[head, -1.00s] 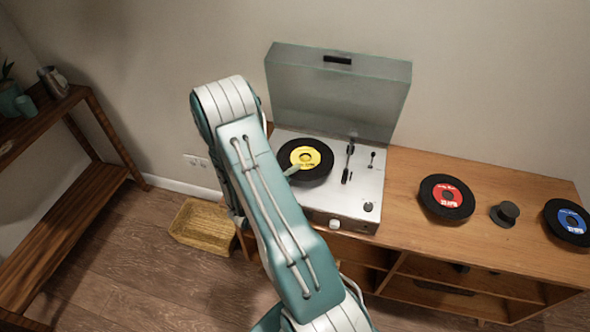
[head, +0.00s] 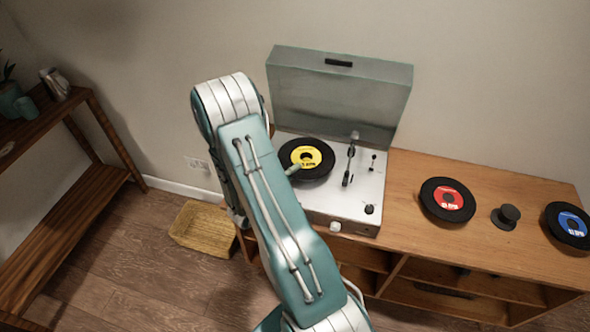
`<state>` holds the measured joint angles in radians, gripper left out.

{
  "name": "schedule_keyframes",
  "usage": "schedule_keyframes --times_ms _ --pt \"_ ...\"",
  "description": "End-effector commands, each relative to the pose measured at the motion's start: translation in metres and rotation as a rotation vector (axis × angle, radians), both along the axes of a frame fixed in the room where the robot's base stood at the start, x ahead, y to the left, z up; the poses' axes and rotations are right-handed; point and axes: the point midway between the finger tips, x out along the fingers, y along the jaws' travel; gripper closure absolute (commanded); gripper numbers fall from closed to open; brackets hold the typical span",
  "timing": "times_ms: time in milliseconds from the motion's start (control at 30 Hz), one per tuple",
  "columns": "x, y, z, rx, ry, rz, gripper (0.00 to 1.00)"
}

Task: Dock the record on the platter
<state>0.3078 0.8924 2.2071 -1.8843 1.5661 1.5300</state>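A black record with a yellow label (head: 308,156) lies at the turntable (head: 350,206), over the place of the platter, left of the tonearm (head: 349,165). The platter is hidden beneath it. I cannot tell whether the record sits fully flat or is slightly raised. A small tip of my gripper (head: 293,170) shows at the record's lower left edge. My arm hides the rest of the gripper, so its opening and any hold on the record cannot be seen.
The turntable's lid (head: 340,95) stands open behind. On the wooden cabinet (head: 400,230) to the right are a red-label record (head: 448,200), a dark knob-like piece (head: 506,216) and a blue-label record (head: 570,225). A woven basket (head: 203,228) stands on the floor; shelves are at left.

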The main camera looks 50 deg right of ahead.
Motion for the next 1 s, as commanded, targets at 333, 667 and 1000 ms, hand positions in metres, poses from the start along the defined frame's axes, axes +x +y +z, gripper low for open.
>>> schedule_keyframes --times_ms 333,667,1000 --pt "-0.0003 -0.002 0.0003 -0.001 -0.001 0.0 1.0" --pt "-0.0002 -0.0018 -0.0022 -0.001 -0.001 0.0 1.0" --pt "-0.0002 -0.0019 -0.0081 -0.001 -0.001 0.0 1.0"
